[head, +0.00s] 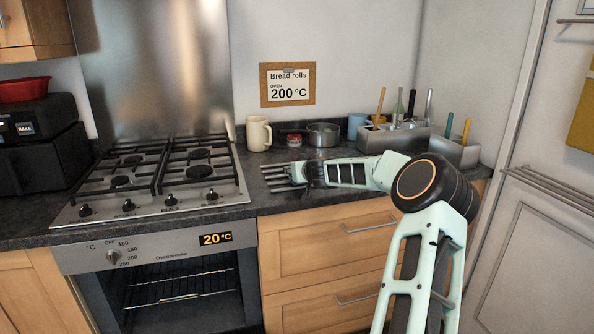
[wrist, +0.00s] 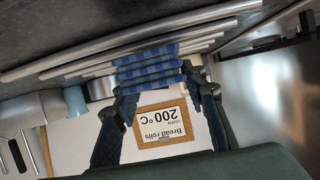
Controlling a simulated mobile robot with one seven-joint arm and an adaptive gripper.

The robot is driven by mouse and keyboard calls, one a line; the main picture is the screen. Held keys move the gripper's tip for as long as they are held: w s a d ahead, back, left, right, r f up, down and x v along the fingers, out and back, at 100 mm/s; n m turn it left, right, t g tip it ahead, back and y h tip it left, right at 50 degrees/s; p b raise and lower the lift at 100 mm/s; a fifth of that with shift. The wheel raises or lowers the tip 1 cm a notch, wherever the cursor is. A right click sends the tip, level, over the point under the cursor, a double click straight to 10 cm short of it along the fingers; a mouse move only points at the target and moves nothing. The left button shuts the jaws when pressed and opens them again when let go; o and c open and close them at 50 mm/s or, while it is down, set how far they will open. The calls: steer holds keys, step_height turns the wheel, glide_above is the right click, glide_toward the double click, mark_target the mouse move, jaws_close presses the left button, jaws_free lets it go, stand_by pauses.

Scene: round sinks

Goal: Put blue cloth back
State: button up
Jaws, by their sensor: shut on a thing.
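The blue cloth (wrist: 149,69) shows in the wrist view as several blue patterned bands between my fingertips, among silver rods (wrist: 60,68). I cannot tell how it is wrapped or folded on the rods. My gripper (wrist: 162,90) is shut on it, with one dark finger on each side. In the head view my gripper (head: 303,174) is low over the counter, right of the hob, beside the silver rods (head: 276,179). The cloth cannot be made out there.
The hob (head: 150,178) lies left of my gripper. A cream mug (head: 258,134), a pot (head: 323,134) and grey utensil holders (head: 395,138) stand behind it. A rack of bars (head: 556,190) is on the right, below a yellow cloth (head: 582,118). The oven (head: 180,290) interior shows below the hob.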

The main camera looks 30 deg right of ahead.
steer(key=shift+f+b, duration=0.65)
steer(key=shift+b, duration=0.1)
steer(key=o, duration=1)
steer(key=v, duration=1.2)
steer(key=shift+a, duration=0.1)
